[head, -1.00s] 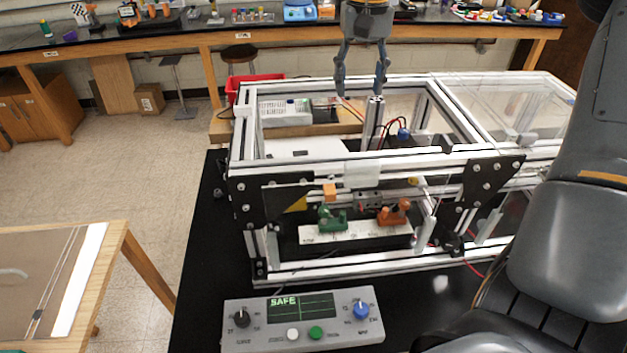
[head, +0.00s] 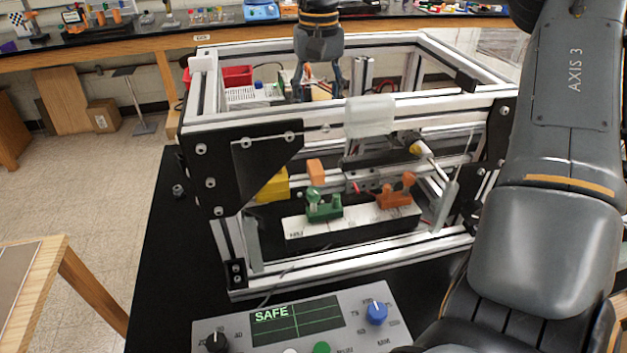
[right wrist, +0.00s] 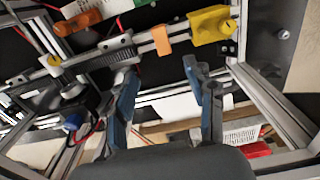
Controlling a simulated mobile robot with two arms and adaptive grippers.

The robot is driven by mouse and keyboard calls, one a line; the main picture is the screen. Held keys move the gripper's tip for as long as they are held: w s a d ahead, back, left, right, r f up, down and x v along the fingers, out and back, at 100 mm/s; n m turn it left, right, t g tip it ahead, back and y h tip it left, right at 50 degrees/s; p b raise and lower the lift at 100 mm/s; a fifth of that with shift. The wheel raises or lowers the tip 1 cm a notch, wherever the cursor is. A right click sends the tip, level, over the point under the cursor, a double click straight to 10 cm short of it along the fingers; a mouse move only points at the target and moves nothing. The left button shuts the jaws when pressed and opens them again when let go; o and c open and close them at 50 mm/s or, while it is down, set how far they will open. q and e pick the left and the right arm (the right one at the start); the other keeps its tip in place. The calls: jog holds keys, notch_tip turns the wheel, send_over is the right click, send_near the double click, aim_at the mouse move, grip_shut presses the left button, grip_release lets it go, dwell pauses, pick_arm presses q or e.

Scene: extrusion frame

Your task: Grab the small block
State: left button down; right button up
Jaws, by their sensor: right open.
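The small orange block (head: 315,172) sits on a metal rail inside the extrusion frame (head: 275,122), beside a yellow block (head: 273,186) and above a green clamp (head: 323,205). In the right wrist view the orange block (right wrist: 160,40) is on the rail, just beyond my fingertips. My right gripper (head: 318,92) reaches down through the open top of the frame, behind its front top beam. In the right wrist view its fingers (right wrist: 160,72) are apart with nothing between them. The block is clear of the fingers. My left gripper is not in view.
The front beam and black corner plates (head: 240,168) bound the space near the block. An orange clamp (head: 396,191) and a slanted rod (head: 432,158) stand to the right. A control box (head: 300,325) reading SAFE is in front. A red bin (head: 237,76) is behind.

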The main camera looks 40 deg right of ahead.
notch_tip(320, 180, down, 10)
jog(key=shift+r, duration=0.25)
notch_tip(320, 180, down, 5)
jog(key=shift+a+r+p, duration=0.15)
jog(key=shift+p, duration=0.8)
jog(key=shift+f, duration=0.45)
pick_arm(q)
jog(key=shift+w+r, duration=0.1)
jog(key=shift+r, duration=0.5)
pick_arm(e)
jog(key=c, duration=1)
